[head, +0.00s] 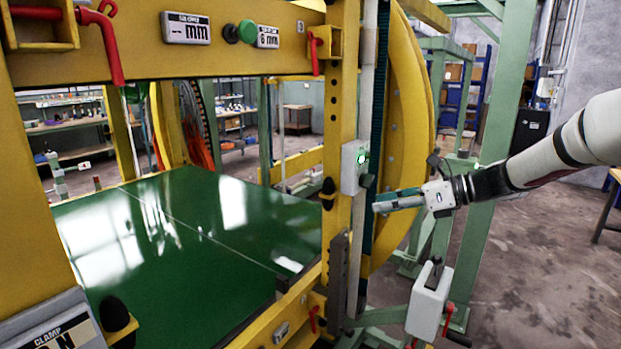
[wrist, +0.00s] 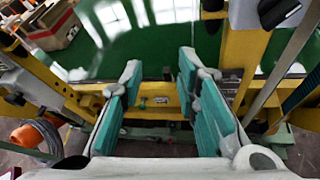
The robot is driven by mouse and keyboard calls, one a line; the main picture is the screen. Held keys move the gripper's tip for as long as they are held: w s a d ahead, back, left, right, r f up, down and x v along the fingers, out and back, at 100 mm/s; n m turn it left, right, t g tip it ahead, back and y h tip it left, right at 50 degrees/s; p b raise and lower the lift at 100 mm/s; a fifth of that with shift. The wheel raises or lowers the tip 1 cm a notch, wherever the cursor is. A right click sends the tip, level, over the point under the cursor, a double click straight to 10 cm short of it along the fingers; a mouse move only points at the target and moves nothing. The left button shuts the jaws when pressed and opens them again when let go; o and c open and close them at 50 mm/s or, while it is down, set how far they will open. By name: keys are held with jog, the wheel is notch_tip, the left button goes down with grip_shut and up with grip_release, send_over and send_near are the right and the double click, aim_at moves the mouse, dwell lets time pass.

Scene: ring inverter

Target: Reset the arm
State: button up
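My gripper (head: 382,203) reaches in from the right in the head view, level and pointing left. Its tips appear close to the yellow post and just below a small white box with a lit green button (head: 361,158). I cannot tell whether they touch anything. In the wrist view my gripper (wrist: 158,78) shows its two teal-padded fingers well apart, with nothing between them. Beyond the fingers lie a yellow frame beam and the green panel.
The yellow ring inverter frame (head: 338,110) stands left of my gripper, with a glossy green panel (head: 190,235) inside. A red-handled white box (head: 428,298) stands below my arm. Red levers (head: 105,45) hang from the top beam. Open floor (head: 545,265) lies at right.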

jog(key=s+a+r+n+g+h, duration=0.1)
jog(key=s+a+n+g+h, duration=0.2)
jog(key=s+n, duration=0.5)
jog(key=s+a+n+h, duration=0.3)
jog(key=s+n+h, duration=0.15)
jog(key=s, duration=0.75)
jog(key=s+d+n+t+h, duration=0.1)
jog(key=s+d+n+h, duration=0.1)
jog(key=s+n, duration=0.4)
jog(key=s+d+f+n+t+h, duration=0.1)
jog(key=s+d+n+h, duration=0.2)
jog(key=s, duration=0.9)
jog(key=d+n, duration=0.2)
jog(key=n, duration=0.2)
jog(key=shift+s+d, duration=0.1)
